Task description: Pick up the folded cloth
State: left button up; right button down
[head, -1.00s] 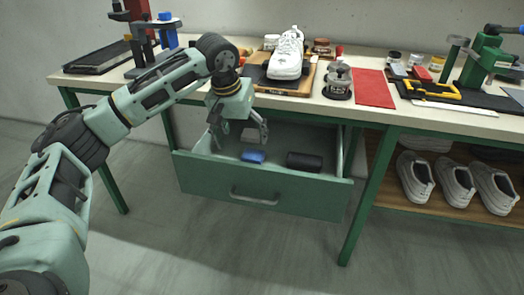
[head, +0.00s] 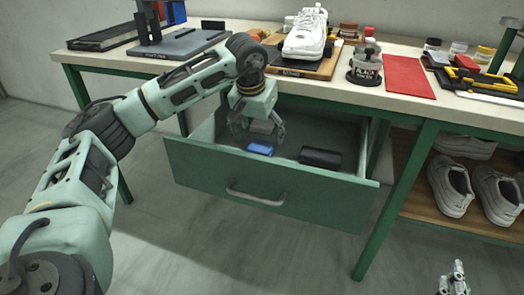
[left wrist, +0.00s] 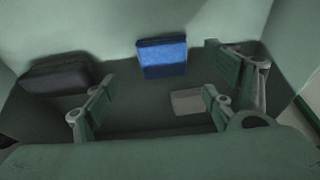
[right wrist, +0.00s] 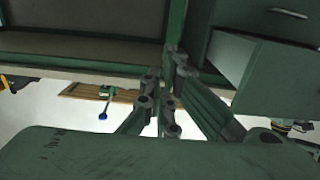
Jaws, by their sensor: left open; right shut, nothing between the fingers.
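A blue folded piece (head: 260,148) lies in the open drawer (head: 262,190), and a flat grey piece (head: 263,127) lies behind it. I cannot tell for certain which is the folded cloth. In the left wrist view the blue piece (left wrist: 162,57) sits at the top middle and the grey piece (left wrist: 188,101) is small and lies between my finger parts. My left gripper (head: 256,133) is open and empty, pointing down inside the drawer, above the grey piece. My right gripper (head: 456,279) is shut and empty, low at the right, away from the drawer.
A black roll-shaped case (head: 320,157) lies at the right in the drawer. The drawer walls surround my left gripper. The bench top (head: 400,105) overhangs the back and holds a white shoe (head: 306,35), a red mat (head: 403,82) and tools. Shoes stand on a shelf (head: 470,218) at right.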

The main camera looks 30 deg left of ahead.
aim_at(261, 145)
pick_arm(q)
jog(key=b+x, duration=0.2)
jog(key=x, duration=0.2)
jog(key=shift+w+a+f, duration=0.1)
jog(key=shift+a+f, duration=0.1)
jog(key=shift+f, duration=0.25)
pick_arm(e)
notch_tip(261, 145, up, 10)
jog(key=s+t+y, duration=0.1)
jog(key=t+y, duration=0.1)
jog(key=t, duration=0.3)
jog(key=shift+s+a+f, duration=0.25)
jog(key=shift+s+a, duration=0.05)
jog(key=shift+a, duration=0.15)
pick_arm(q)
jog(key=shift+c, duration=0.4)
jog(key=c, duration=1)
jog(key=shift+c, duration=0.2)
jog(key=shift+w, duration=0.1)
pick_arm(e)
jog(key=shift+w+f, duration=0.1)
jog(key=shift+f, duration=0.05)
